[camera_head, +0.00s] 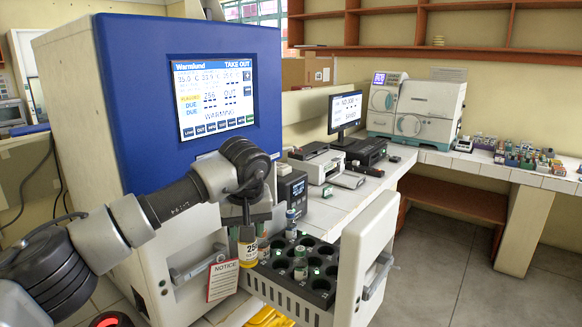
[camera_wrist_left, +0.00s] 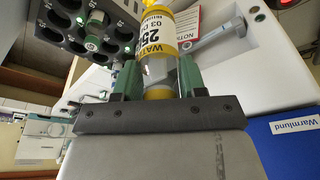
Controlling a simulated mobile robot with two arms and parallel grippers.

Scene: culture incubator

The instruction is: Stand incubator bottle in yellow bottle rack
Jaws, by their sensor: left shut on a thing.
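The incubator bottle (camera_head: 248,249) has a yellow and white label with a number starting 25. My left gripper (camera_head: 246,218) points down and is shut on its upper part, holding it roughly upright beside the open drawer. In the left wrist view, the green fingers of the gripper (camera_wrist_left: 160,78) close on both sides of the bottle (camera_wrist_left: 158,40). A yellow object (camera_head: 268,317), perhaps the yellow bottle rack, shows only in part at the bottom edge of the head view. My right gripper is not in view.
The incubator's open drawer (camera_head: 350,260) holds a black rack (camera_head: 285,283) with several round holes and a few bottles. It also shows in the left wrist view (camera_wrist_left: 108,18). A notice card (camera_head: 222,280) hangs left of the bottle. Instruments stand on the white bench (camera_head: 335,210) behind.

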